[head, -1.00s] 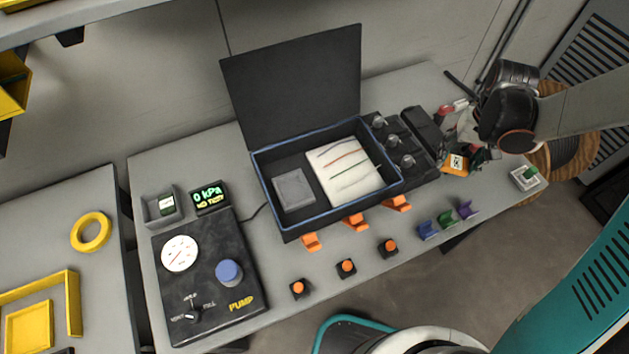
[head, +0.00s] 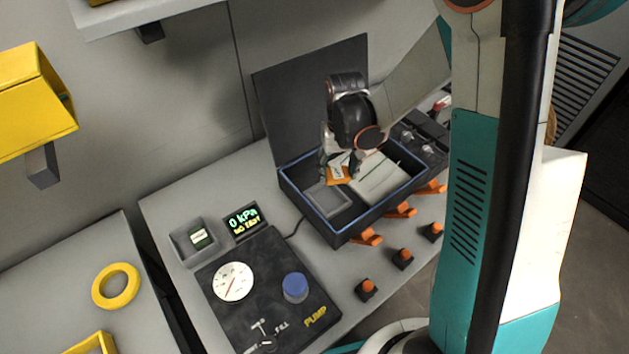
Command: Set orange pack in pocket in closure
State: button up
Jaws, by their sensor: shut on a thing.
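The orange pack (head: 337,175) is in my gripper (head: 338,164), which is shut on it. The pack is over the open closure (head: 343,228), a dark box with a blue rim and its lid raised at the back. The grey pocket (head: 322,201) lies in the left part of the closure, just below and left of the pack. I cannot tell whether the pack touches anything in the box. A white splice tray (head: 376,186) fills the right part, partly hidden by my gripper and arm.
Orange latches (head: 400,209) stick out along the closure's front edge. Orange-topped parts (head: 402,258) stand on the bench before it. The pump (head: 262,290) and its display (head: 242,220) stand to the left. My column blocks the right side.

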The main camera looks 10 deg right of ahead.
aim_at(329, 170)
jog(key=f+m, duration=0.1)
jog(key=a+f+m+b, duration=0.1)
jog(key=f+m+b, duration=0.1)
jog(key=m, duration=0.1)
jog(key=shift+w+a, duration=0.25)
jog(key=shift+a, duration=0.1)
jog(key=shift+w+a+f+m+b, duration=0.1)
jog(key=shift+a+f+m+b, duration=0.1)
jog(key=shift+m+b, duration=0.4)
jog(key=m, duration=0.7)
jog(key=shift+w+f+b, duration=0.25)
jog(key=shift+f+b, duration=0.1)
jog(key=shift+m, duration=0.3)
jog(key=shift+f, duration=0.2)
jog(key=shift+f+b, duration=1.95)
jog(key=shift+f, duration=0.75)
jog(key=shift+f+b, duration=0.55)
jog(key=shift+f, duration=0.05)
jog(key=o, duration=1)
